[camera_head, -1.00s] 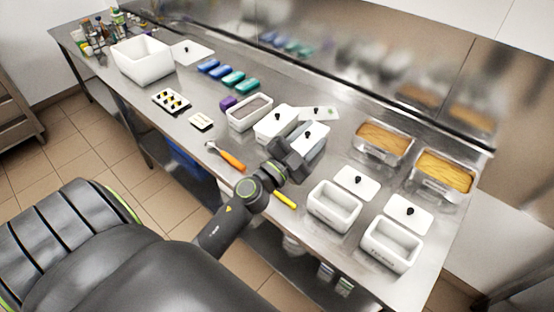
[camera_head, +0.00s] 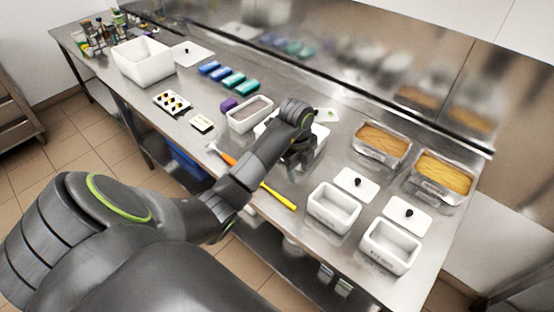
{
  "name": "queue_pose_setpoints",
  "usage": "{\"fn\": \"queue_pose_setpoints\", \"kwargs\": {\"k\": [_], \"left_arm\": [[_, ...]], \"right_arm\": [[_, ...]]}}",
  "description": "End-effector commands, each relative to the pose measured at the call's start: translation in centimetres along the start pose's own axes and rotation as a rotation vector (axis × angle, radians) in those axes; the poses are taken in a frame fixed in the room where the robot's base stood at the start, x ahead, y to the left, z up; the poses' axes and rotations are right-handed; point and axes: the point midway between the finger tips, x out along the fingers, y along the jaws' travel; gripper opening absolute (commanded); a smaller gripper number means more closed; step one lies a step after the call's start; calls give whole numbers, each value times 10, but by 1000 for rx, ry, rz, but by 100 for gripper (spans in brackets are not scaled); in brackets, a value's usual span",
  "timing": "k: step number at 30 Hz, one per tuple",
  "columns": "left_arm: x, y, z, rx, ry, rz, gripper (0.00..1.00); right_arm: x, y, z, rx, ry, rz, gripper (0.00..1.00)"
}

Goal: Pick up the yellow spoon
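The yellow spoon (camera_head: 280,197) lies near the front edge of the steel table. Its yellow handle shows, and its far end is hidden by my arm. My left gripper (camera_head: 298,160) hangs over the white lidded containers in the middle of the table, behind the spoon and apart from it. Its fingers are dark and small, and I cannot tell whether they are open. My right gripper is not in view.
An orange-handled utensil (camera_head: 227,158) lies left of my forearm. Two open white containers (camera_head: 334,207) (camera_head: 390,245) stand to the right, with lids (camera_head: 356,183) (camera_head: 408,214) behind them. Two pans of yellow food (camera_head: 382,140) (camera_head: 443,174) are at the back right.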

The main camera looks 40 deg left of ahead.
Motion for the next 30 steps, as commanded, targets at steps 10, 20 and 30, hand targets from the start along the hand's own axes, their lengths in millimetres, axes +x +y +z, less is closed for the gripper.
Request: {"fn": "queue_pose_setpoints", "kwargs": {"k": [10,20,30], "left_arm": [[11,8,12,-55,-57,63,39],[49,10,14,-52,-55,61,39],[88,12,16,-52,-55,60,39]], "right_arm": [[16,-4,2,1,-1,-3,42],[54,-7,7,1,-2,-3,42],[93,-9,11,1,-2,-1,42]]}}
